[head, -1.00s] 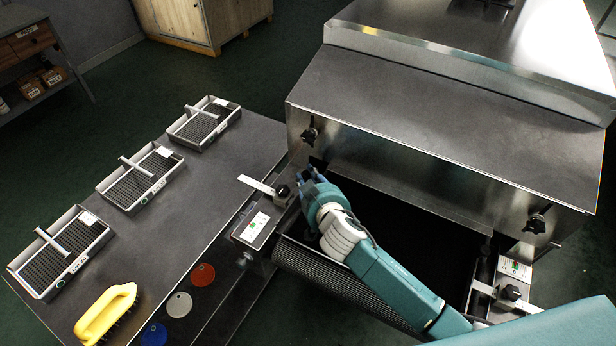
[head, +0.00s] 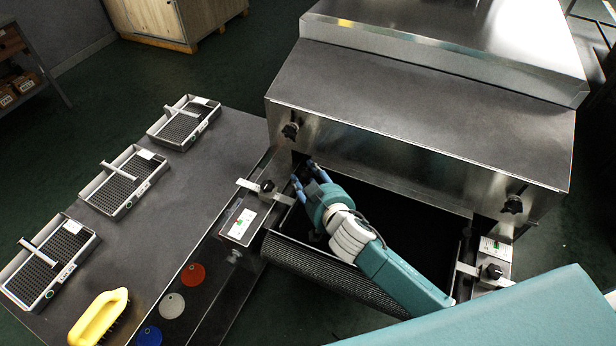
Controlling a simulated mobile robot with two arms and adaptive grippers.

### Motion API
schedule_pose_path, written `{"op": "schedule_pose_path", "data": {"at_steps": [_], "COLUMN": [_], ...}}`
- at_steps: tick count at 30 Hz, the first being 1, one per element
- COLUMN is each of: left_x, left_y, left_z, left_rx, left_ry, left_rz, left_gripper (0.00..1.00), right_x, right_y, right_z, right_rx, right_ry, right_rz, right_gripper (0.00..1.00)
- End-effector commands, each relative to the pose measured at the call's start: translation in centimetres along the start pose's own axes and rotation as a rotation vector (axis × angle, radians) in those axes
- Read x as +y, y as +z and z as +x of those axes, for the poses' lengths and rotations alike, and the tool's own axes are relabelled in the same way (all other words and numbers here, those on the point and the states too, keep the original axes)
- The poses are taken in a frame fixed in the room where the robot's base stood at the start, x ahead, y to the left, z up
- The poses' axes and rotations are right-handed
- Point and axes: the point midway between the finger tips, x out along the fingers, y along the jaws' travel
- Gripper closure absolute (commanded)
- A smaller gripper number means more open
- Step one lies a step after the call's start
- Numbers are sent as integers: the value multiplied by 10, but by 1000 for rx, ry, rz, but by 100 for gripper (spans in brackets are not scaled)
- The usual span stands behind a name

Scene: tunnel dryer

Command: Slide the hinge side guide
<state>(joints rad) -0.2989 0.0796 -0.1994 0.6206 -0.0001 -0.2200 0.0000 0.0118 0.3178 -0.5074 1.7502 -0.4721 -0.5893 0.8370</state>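Two side guides flank the dark belt opening. The left guide's pale bar (head: 248,184) passes by a black knob (head: 267,187) beside a label plate (head: 240,225). The right guide's pale bar (head: 468,269) has a black knob (head: 493,271) and a label plate (head: 496,249). I cannot read which is the hinge side. My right gripper (head: 304,171) has its blue fingers spread apart and empty, just right of the left knob and apart from it. Its arm crosses the opening and hides part of it. My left gripper is not in view.
The steel dryer hood (head: 420,120) carries a left black knob (head: 291,131) and a right one (head: 513,204). The ribbed belt edge (head: 325,270) lies below my arm.

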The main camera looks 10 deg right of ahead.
Motion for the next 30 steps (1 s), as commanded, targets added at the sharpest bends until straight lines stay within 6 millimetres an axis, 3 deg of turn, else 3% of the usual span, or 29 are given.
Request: {"op": "schedule_pose_path", "data": {"at_steps": [8, 21, 30], "left_x": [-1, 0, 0], "left_y": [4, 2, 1], "left_z": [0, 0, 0], "left_rx": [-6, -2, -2], "left_ry": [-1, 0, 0], "left_rz": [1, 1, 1], "left_gripper": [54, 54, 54], "right_x": [0, 0, 0], "right_y": [3, 2, 0], "right_z": [-12, -99, -121], "right_rx": [-4, -2, 0], "right_ry": [1, 0, 0], "right_rz": [0, 1, 0], "right_gripper": [60, 60, 60]}}
